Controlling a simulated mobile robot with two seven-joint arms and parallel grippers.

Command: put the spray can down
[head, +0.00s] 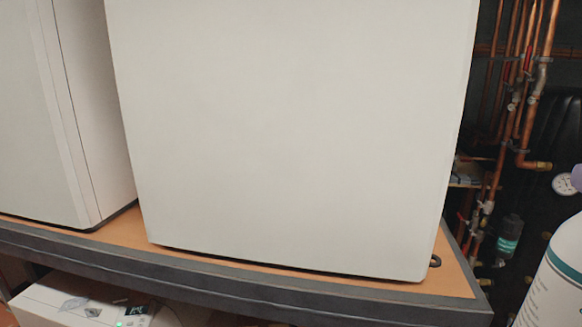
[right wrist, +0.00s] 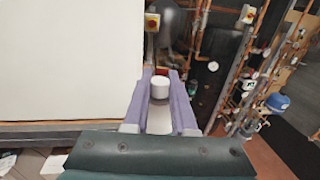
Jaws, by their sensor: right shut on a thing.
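The spray can (right wrist: 160,88) shows in the right wrist view as a white round cap with a pale body below it. My right gripper (right wrist: 163,88) has purple fingers on both sides of the can and is shut on it. The fingers hide the can's sides.
A large white cabinet (head: 290,130) stands on a brown-topped shelf (head: 457,278), with another cabinet (head: 60,110) to its left. A narrow strip of shelf is bare along the front.

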